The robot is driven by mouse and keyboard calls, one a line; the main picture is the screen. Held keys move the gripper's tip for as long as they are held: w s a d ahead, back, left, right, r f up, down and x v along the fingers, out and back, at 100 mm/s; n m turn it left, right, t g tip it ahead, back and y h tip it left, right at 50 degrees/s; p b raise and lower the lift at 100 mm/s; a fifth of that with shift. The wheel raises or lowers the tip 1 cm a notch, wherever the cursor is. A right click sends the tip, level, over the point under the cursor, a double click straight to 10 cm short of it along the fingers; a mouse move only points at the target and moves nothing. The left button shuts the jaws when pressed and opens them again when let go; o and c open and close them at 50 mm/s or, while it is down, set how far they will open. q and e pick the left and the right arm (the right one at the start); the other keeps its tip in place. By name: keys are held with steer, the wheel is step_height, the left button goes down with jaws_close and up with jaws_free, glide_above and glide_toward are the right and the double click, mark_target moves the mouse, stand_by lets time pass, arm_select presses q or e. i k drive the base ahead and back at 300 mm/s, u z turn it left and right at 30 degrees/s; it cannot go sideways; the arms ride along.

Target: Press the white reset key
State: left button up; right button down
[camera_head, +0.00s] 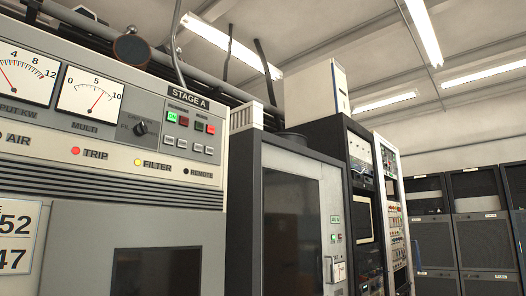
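The grey STAGE A cabinet (150,85) fills the left of the head view, close to me. On its upper right panel, a lower row of small pale keys (182,143) sits under a row of coloured keys. The upper row has a lit green key (172,117), darker keys and a red key (211,129). The key labels are too small to read, so I cannot tell which one is the reset key. Neither of my grippers shows in this view.
Left of the keys are a rotary knob (140,129) and two dial meters (90,95). A TRIP lamp (76,151) glows red and a FILTER lamp (138,162) yellow. A dark-framed cabinet (290,220) adjoins on the right. Dark racks (435,240) stand farther back.

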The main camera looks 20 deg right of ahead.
mark_target(197, 147)
steer(key=z, duration=1.25)
steer(key=i, duration=1.3)
steer(key=u, duration=2)
